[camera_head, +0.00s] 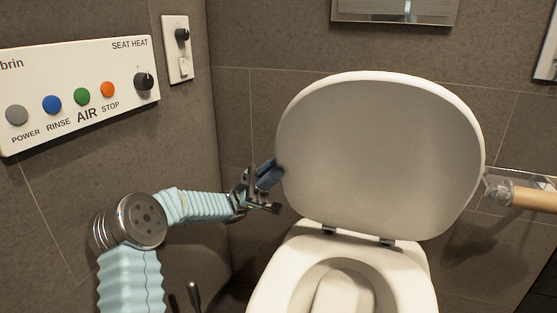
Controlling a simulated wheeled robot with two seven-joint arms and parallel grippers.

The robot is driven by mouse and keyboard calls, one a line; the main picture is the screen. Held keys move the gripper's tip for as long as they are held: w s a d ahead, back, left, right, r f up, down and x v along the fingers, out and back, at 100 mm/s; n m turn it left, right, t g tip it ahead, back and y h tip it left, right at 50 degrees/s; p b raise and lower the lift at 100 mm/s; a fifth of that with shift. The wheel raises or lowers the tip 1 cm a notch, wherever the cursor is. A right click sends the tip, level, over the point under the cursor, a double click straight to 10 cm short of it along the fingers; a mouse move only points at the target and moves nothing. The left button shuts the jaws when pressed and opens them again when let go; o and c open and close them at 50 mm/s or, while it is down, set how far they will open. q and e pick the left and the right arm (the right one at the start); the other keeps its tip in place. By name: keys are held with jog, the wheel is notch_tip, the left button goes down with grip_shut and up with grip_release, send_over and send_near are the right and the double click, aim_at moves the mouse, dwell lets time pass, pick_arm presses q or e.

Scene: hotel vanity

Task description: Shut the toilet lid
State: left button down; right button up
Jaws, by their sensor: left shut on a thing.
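The toilet lid (385,150) is a large pale oval. It stands raised, its lower edge at two dark hinges behind the bowl. The white toilet (283,270) shows below it with the bowl open. My left gripper (273,176) reaches in from the left and is shut on the lid's left edge, about midway up. The lid hides part of the fingertips. My right gripper is not in view.
A control panel (75,95) with coloured buttons and a knob is on the left wall, beside a small wall plate (178,50). A paper roll (535,200) is on a holder at the right. A dark handle (193,297) stands low, left of the toilet.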

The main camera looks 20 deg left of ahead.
pick_arm(q)
jog(key=shift+s+d+f+m+g+y, duration=0.1)
jog(key=shift+s+f+m+g+y, duration=0.15)
jog(key=shift+m+g, duration=0.25)
jog(key=shift+s+f+m+g+y, duration=0.1)
jog(key=shift+s+f+m+g, duration=0.05)
jog(key=shift+s+m+g, duration=0.3)
jog(key=shift+w+t, duration=0.1)
jog(key=shift+t, duration=0.15)
jog(key=c, duration=1)
grip_release()
jog(key=shift+c, duration=0.2)
jog(key=shift+r, duration=0.15)
jog(key=s+d+r+p, duration=0.1)
jog(key=s+d+r, duration=0.5)
jog(key=s+r, duration=0.6)
jog(key=shift+s+d+r+p, duration=0.2)
jog(key=shift+s+r+p, duration=0.15)
jog(key=shift+r, duration=0.05)
jog(key=shift+a+f, duration=0.1)
jog(key=shift+f, duration=0.05)
